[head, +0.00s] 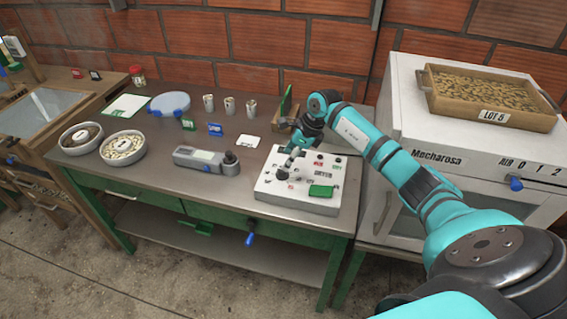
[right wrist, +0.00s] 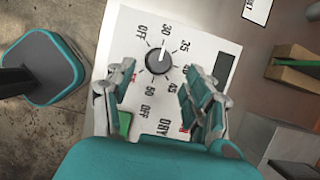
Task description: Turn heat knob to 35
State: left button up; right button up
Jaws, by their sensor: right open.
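The white control box (head: 298,203) lies on the workbench, and its panel (right wrist: 205,45) fills the middle of the right wrist view. Its round dark heat knob (right wrist: 158,61) has a white pointer line aimed at about the 30 mark. The 35 mark (right wrist: 184,46) is clockwise of it; OFF is on the other side. My right gripper (right wrist: 158,84) is open over the panel, its fingers apart on either side below the knob in the wrist view, with nothing held. In the head view the right gripper (head: 291,160) hangs over the box. My left gripper is not in view.
A grey handheld meter (head: 196,158) lies left of the box, and two bowls (head: 122,147) stand further left. A white Mecharosa machine (head: 415,110) with a tray of beans (head: 493,120) stands at right. A wooden holder (right wrist: 290,77) is near the box.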

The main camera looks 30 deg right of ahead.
aim_at(282, 172)
jog(key=x, duration=0.3)
jog(key=shift+p+x, duration=0.35)
jog(key=shift+x, duration=0.6)
jog(key=shift+w+f, duration=0.1)
jog(key=shift+f, duration=0.1)
jog(key=c, duration=0.6)
grip_shut()
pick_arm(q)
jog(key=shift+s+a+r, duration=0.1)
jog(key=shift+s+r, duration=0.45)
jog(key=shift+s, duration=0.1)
pick_arm(e)
jog(key=shift+m, duration=0.3)
